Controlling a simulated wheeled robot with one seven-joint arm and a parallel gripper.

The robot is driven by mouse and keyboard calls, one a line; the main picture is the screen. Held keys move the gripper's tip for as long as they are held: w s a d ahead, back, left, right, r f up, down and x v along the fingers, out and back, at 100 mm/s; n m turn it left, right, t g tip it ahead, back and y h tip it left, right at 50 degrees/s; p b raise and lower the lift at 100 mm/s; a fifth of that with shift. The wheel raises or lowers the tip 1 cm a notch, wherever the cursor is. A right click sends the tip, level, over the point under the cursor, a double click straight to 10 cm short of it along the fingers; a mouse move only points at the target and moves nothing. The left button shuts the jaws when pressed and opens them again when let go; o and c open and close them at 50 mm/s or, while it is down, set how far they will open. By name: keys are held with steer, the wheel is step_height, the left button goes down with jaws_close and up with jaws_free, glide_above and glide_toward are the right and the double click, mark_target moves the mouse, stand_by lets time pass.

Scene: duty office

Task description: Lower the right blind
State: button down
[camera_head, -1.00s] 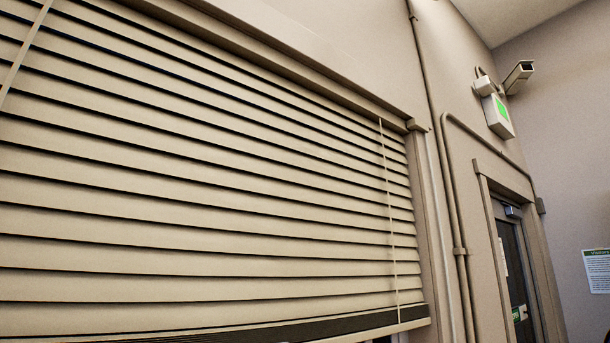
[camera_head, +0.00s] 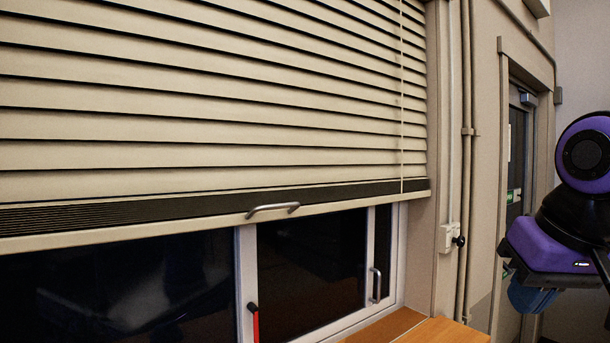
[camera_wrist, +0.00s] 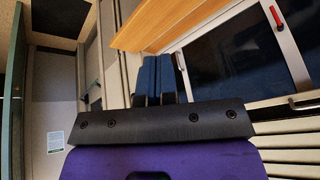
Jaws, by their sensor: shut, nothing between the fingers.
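The cream slatted blind (camera_head: 200,130) hangs over the window, its dark bottom rail (camera_head: 130,210) partway down with glass showing below. A curved metal pull handle (camera_head: 272,208) sits on the rail. A thin cord (camera_head: 401,110) hangs at the blind's right side. My gripper (camera_head: 530,297) is at the right, below rail height and well apart from the handle. In the wrist view, which looks upside down, its blue fingers (camera_wrist: 157,70) are together and empty. The blind's slats (camera_wrist: 290,155) and pull handle (camera_wrist: 306,104) show at that view's right.
Below the blind are dark window panes (camera_head: 310,265), a red latch handle (camera_head: 254,322) and a metal window handle (camera_head: 376,285). A wooden sill (camera_head: 440,331) juts out at lower right. Pipes (camera_head: 466,150) run up the wall between the window and a door (camera_head: 517,150).

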steer(key=w+a+r+m+g+y, duration=0.2)
steer(key=w+a+r+m+y, duration=0.3)
steer(key=w+a+r, duration=1.6)
steer(key=w+a+f+m+h, duration=0.1)
steer(key=a+f, duration=0.3)
steer(key=f, duration=0.7)
steer(key=shift+w, duration=0.55)
steer(key=shift+f, duration=0.1)
